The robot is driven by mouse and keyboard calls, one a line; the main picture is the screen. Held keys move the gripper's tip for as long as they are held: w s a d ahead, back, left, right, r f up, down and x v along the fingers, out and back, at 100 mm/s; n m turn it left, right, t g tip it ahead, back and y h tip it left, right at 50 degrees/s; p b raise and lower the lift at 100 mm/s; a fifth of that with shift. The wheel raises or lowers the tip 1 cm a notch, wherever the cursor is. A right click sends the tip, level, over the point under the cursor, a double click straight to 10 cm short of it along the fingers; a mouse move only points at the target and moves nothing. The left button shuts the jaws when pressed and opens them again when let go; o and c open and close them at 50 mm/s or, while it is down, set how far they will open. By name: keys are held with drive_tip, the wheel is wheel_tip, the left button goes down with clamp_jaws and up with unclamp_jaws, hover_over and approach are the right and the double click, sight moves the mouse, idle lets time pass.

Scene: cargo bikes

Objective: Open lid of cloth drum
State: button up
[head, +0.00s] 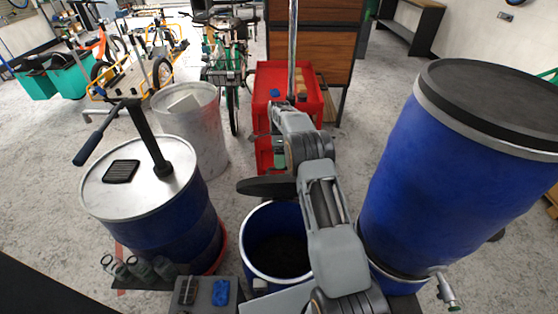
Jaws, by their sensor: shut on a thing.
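A blue drum (247,262) with a pale rim stands open in the lower middle, close in front of me. Its inside is dark, and I cannot make out what lies in it. A dark round lid (262,187) is off the mouth, at the drum's far side, seen nearly edge-on. Its right part is hidden behind my arm. My gripper (280,160) is just above the lid, shut on it. The fingertips and the grip point are mostly hidden by my wrist and the lid.
A blue drum with a hand pump (150,160) stands at left, with several small cans (140,268) before it. A large blue barrel with a black top (450,170) blocks the right. A grey bin (195,125) and a red cart (262,85) stand beyond. Bikes are farther back.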

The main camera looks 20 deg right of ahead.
drive_tip(key=shift+o, duration=1.4)
drive_tip(key=shift+w+d+f, duration=0.1)
drive_tip(key=shift+f, duration=0.3)
drive_tip(key=shift+r, duration=0.15)
drive_tip(key=s+a+r+b, duration=0.1)
drive_tip(key=s+r+b, duration=0.3)
drive_tip(key=s+r, duration=0.9)
drive_tip(key=shift+s+r+b, duration=0.15)
drive_tip(key=shift+s+b, duration=0.25)
drive_tip(key=shift+s, duration=0.1)
